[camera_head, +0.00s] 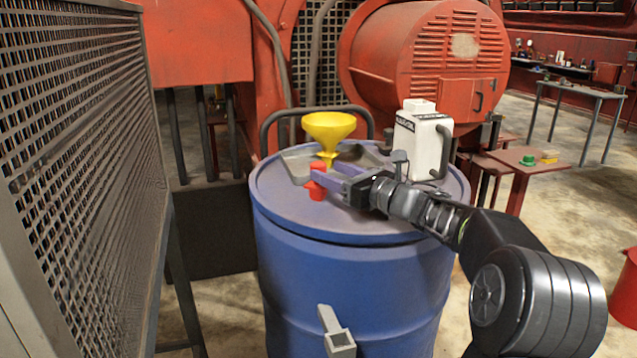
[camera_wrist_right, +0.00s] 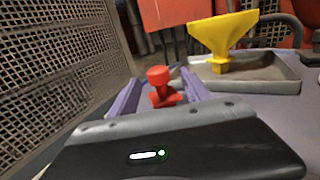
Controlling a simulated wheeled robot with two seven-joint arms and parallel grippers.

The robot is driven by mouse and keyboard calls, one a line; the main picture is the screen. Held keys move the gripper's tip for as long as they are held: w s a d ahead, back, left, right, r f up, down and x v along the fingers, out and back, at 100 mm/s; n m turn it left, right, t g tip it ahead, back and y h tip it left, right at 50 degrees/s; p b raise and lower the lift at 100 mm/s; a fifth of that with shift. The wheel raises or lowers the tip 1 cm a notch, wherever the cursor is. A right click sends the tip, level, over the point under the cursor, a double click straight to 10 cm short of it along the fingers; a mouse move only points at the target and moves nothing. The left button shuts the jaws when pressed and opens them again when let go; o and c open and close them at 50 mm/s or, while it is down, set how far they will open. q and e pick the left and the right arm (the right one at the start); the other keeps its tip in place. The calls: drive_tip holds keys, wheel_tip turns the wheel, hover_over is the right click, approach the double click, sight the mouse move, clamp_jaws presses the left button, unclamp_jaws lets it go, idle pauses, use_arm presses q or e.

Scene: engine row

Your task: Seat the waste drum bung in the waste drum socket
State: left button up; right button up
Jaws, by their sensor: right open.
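The red bung (camera_head: 317,182), with a round head and a wider lower part, is upright at the front left of the blue drum's lid (camera_head: 290,212). My right gripper (camera_head: 326,177) reaches in from the right, low over the lid. Its purple fingers are open, one on each side of the bung. In the right wrist view the bung (camera_wrist_right: 160,86) is between the fingers, with gaps visible. I cannot make out a socket; whether the bung stands on the lid or in an opening is hidden. My left gripper is not in view.
A yellow funnel (camera_head: 328,130) stands in a grey tray (camera_head: 295,165) just behind the bung. A white jug (camera_head: 420,140) stands at the lid's right. A mesh guard (camera_head: 80,150) is at the left. A grey square-ended piece (camera_head: 338,340) is at the drum's front.

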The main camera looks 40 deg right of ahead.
sight(324, 169)
drive_tip(key=shift+w+a, duration=0.2)
drive_tip(key=shift+w, duration=1.1)
drive_tip(key=shift+p, duration=0.3)
drive_tip(key=shift+w+a+r, duration=0.1)
drive_tip(key=shift+w, duration=0.25)
drive_tip(key=w, duration=0.1)
drive_tip(key=w+p, duration=0.1)
drive_tip(key=w, duration=0.1)
drive_tip(key=shift+w+a+p, duration=0.25)
drive_tip(key=shift+a+p, duration=0.05)
drive_tip(key=shift+p, duration=0.1)
drive_tip(key=shift+w, duration=0.45)
drive_tip(key=shift+c, duration=0.5)
clamp_jaws()
